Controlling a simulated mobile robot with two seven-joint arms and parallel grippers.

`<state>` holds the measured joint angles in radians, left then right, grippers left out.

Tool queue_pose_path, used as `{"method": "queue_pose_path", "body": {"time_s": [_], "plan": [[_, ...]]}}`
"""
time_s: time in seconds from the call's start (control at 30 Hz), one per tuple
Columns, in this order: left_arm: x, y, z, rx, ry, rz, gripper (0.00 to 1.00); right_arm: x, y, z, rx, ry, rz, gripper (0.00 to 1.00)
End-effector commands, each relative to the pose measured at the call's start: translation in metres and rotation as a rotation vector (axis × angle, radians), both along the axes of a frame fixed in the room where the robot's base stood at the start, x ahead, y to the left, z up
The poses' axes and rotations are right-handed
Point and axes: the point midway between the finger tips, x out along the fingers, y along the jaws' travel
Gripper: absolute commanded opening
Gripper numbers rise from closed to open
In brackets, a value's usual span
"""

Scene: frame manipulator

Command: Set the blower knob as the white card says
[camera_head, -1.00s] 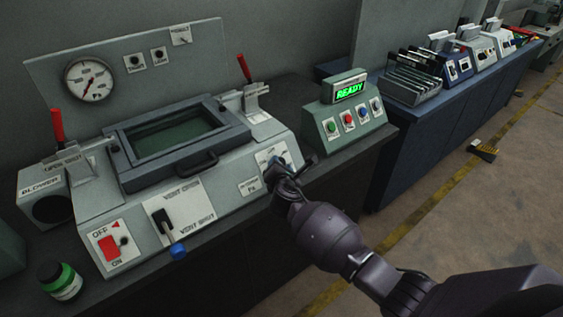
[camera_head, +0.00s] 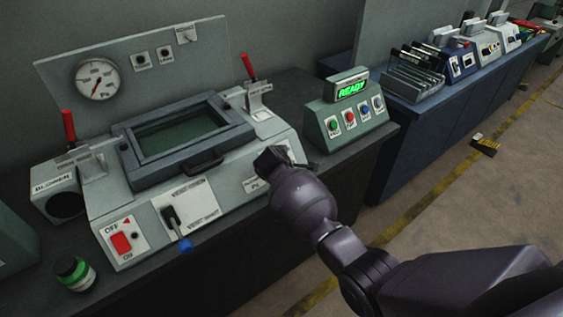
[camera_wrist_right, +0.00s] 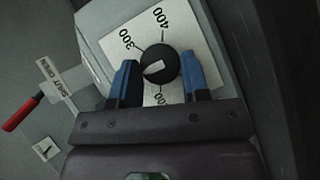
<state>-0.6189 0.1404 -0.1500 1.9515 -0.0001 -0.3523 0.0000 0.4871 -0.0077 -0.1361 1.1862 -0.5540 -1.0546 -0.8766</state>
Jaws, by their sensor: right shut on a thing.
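The blower knob (camera_wrist_right: 159,67) is a round black knob with a white pointer mark, on a white dial plate (camera_wrist_right: 188,33). The plate reads 300 and 400; a further number is partly hidden. The mark lies slanted between the blue fingers. My right gripper (camera_wrist_right: 158,62) has a finger on each side of the knob and is shut on it. In the head view my right gripper (camera_head: 275,160) covers the knob at the panel's right end. A small white card (camera_head: 254,184) is left of it; its print is too small to read. My left gripper is out of view.
The grey machine has a framed window (camera_head: 182,135), red-handled clamps (camera_head: 68,127), a pressure gauge (camera_head: 98,79), a red switch (camera_head: 121,243) and a black lever (camera_head: 172,217). A green bottle (camera_head: 75,273) stands front left. The READY box (camera_head: 345,120) stands right.

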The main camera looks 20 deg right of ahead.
Motion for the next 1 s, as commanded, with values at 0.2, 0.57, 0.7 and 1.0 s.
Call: {"method": "queue_pose_path", "body": {"time_s": [0.2, 0.57, 0.7, 1.0], "plan": [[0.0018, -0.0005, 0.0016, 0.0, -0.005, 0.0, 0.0, 0.0013, -0.0008, 0.0008, 0.155, 0.06, -0.125, 0.19], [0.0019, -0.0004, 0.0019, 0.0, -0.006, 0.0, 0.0, 0.0038, -0.0035, 0.0029, 0.411, 0.154, -0.331, 0.19], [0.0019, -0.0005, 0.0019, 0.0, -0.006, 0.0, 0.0, 0.0046, -0.0046, 0.0036, 0.505, 0.189, -0.405, 0.19], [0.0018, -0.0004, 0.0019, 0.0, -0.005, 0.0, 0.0, 0.0054, -0.0065, 0.0036, 0.661, 0.247, -0.531, 0.19]]}}
